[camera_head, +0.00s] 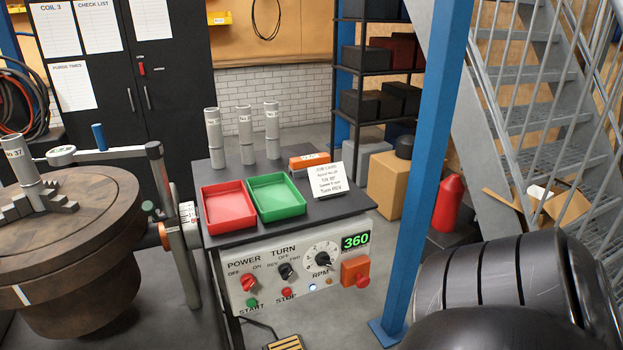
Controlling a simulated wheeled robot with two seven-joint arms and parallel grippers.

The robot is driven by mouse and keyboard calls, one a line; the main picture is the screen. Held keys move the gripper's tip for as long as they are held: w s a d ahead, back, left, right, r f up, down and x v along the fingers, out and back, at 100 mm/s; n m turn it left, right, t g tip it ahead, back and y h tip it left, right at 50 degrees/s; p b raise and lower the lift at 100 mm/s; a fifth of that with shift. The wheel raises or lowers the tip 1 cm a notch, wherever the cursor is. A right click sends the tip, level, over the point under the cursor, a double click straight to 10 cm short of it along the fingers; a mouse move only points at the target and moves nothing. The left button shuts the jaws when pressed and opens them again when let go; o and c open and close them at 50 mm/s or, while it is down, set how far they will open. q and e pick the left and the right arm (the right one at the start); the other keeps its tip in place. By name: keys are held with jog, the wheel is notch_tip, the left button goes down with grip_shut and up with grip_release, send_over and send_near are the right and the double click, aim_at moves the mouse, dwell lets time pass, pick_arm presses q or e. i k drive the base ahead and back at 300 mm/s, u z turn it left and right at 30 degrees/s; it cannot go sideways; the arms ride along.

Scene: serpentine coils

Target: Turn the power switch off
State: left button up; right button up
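The power switch (248,283) is a red knob at the left of the grey control panel (330,255), under the word POWER. OFF is printed at its upper left and ON at its upper right. It is too small to tell surely which mark it points at. Neither of my grippers is in view, and nothing touches the switch.
A black turn knob (287,271), an RPM dial (323,258), a green start button (252,303) and a red stop button (287,293) sit close by. Red (229,226) and green (277,212) trays stand above. A blue post (428,180) rises at right, a round machine table (95,215) at left.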

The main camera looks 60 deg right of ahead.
aim_at(247, 282)
jog(key=z, duration=1.35)
jog(key=k, duration=1.1)
jog(key=z, duration=1.3)
jog(key=i, duration=1.05)
jog(key=u, duration=0.95)
jog(key=i, duration=0.65)
jog(key=u, duration=0.65)
